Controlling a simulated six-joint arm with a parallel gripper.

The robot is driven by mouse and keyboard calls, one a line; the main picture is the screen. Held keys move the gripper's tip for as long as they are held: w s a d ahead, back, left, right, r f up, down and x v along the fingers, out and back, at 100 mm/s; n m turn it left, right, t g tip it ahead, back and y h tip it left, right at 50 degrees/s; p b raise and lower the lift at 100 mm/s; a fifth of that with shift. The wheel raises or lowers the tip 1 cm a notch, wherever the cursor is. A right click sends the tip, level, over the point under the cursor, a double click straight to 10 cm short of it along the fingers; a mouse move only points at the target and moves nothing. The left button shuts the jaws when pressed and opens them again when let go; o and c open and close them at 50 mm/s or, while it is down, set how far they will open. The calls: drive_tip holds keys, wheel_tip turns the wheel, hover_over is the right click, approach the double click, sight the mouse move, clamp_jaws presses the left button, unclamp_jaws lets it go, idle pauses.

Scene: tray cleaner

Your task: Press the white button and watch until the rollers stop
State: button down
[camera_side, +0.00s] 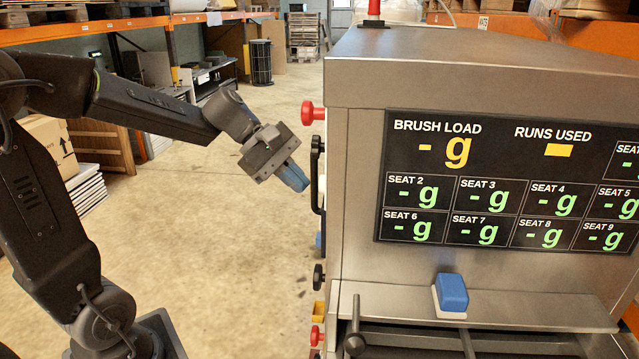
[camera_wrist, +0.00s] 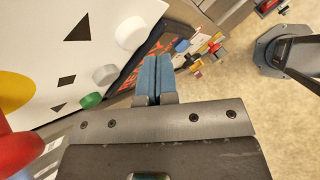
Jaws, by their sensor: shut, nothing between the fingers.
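In the wrist view, two white round buttons or knobs, a larger one (camera_wrist: 130,32) and a smaller one (camera_wrist: 105,75), stand on a white panel (camera_wrist: 60,80) with black marks. I cannot tell which is the task's white button. A green button (camera_wrist: 90,101) sits below them. My gripper (camera_wrist: 157,72) is shut and empty; its blue fingers lie to the right of both white parts, with no contact visible. In the side view my gripper (camera_side: 303,183) is left of the steel machine (camera_side: 450,80), by its left face. I cannot make out the rollers.
On the machine's left side are a red knob (camera_side: 312,113), a black handle (camera_side: 317,175) and smaller knobs. The display (camera_side: 510,180) shows dashes. A blue block (camera_side: 452,292) on a white base sits on the front ledge. Open floor (camera_side: 220,250) lies left of the machine.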

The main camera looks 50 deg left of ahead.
drive_tip(key=shift+d, duration=0.1)
drive_tip(key=shift+w+d, duration=0.2)
drive_tip(key=shift+w, duration=0.1)
